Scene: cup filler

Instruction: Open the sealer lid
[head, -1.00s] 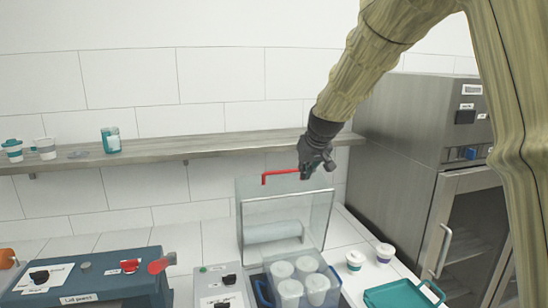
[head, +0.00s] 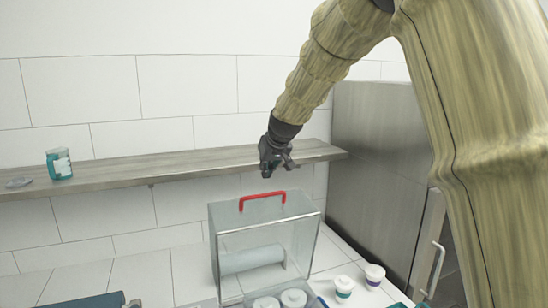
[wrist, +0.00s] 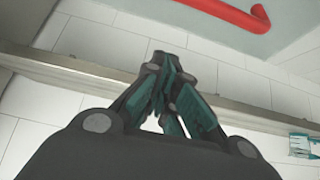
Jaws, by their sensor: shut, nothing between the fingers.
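The sealer (head: 306,248) is a clear box at the bottom middle of the head view, with a white roll (head: 251,259) inside. Its clear lid (head: 235,222) stands upright behind the cups, with a red handle (head: 262,196) along its top. My gripper (head: 275,168) is shut and empty, above and slightly right of the handle and apart from it. In the wrist view the shut fingers (wrist: 160,64) point at the shelf, and part of the red handle (wrist: 235,13) shows at the top. The sealer's lower front is cut off by the head view's edge.
White cups (head: 293,298) stand in front of the roll. A wooden shelf (head: 130,172) runs along the wall behind, bearing a teal-labelled jar (head: 59,164). A steel cabinet (head: 370,150) stands at the right.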

